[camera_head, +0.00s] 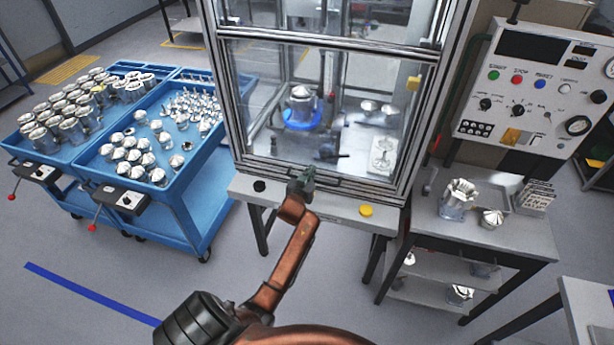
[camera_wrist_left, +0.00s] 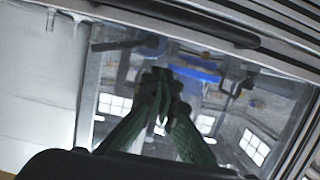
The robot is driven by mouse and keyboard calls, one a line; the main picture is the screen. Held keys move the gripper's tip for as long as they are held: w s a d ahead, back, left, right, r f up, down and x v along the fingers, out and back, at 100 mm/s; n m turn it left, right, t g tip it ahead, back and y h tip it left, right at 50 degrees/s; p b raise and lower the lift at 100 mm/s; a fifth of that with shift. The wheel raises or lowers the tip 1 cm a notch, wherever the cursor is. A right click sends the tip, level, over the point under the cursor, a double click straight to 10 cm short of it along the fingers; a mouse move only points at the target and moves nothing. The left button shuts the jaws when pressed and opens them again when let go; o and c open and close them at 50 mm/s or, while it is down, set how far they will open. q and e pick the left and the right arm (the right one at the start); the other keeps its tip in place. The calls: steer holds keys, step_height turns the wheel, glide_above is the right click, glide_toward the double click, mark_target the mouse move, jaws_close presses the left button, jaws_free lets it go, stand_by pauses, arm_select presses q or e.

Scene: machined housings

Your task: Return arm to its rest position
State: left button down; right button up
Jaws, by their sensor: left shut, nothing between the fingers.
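My left gripper (camera_head: 302,181) is in front of the lower frame of the glass cabinet (camera_head: 250,105), just above the grey ledge (camera_head: 330,203). Its copper arm comes up from the bottom of the head view. In the left wrist view the two green fingers of the gripper (camera_wrist_left: 160,125) meet at their tips, with nothing held. I cannot tell whether the fingertips touch the cabinet frame. My right gripper is not in view.
Inside the cabinet a metal housing (camera_head: 301,102) stands on a blue base. A black button (camera_head: 259,186) and a yellow button (camera_head: 366,210) sit on the ledge. Blue carts (camera_head: 185,185) with metal parts stand at left. A side table (camera_head: 500,238) and control panel (camera_head: 535,90) are at right.

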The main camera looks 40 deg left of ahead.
arm_select(q)
steer(key=v, duration=0.5)
steer(key=shift+s+d+r, duration=0.15)
steer(key=shift+s, duration=0.2)
